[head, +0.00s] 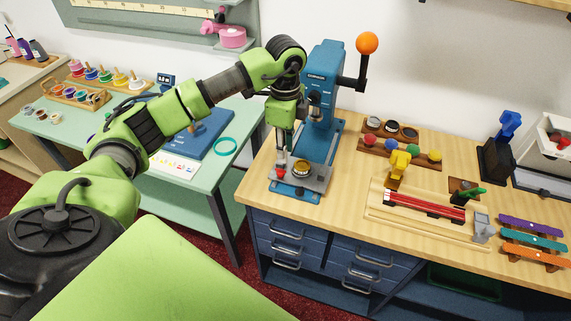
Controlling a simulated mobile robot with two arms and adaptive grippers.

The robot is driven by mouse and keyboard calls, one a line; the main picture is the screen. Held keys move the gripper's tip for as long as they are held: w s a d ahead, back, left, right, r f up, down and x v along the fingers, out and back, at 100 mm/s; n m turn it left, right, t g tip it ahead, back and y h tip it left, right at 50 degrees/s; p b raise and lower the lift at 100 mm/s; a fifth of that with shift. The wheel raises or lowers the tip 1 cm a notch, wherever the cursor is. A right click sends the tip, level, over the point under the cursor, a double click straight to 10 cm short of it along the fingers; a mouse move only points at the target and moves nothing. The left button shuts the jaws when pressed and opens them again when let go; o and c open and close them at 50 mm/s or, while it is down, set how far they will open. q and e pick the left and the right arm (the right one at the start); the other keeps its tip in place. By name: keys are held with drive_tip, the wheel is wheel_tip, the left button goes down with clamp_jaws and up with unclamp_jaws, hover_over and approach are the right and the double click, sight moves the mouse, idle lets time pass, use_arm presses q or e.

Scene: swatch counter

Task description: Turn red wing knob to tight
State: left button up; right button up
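A blue press (322,95) with an orange ball on its lever stands at the back left of the wooden counter. On its base is a grey plate (313,181) with a round, gold-rimmed piece (300,168) on it. A small reddish part (280,172) shows at the plate's left edge. It may be the red wing knob, but its shape and angle are too small to tell. My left gripper (283,153) points down just above this part, at the press's left side. Whether its fingers are open or touching the part cannot be told. My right gripper is out of view.
Right of the press are a rack of coloured balls (398,153), a yellow-handled tool (398,168) on a wooden board with a red strip, and coloured bars (532,241). A green table (220,164) stands left. Bare counter (340,207) lies in front of the press.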

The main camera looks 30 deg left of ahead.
sight(285, 171)
use_arm(q)
wheel_tip(285, 171, down, 8)
drive_tip(key=shift+r+p, duration=0.15)
drive_tip(key=shift+p, duration=0.6)
clamp_jaws()
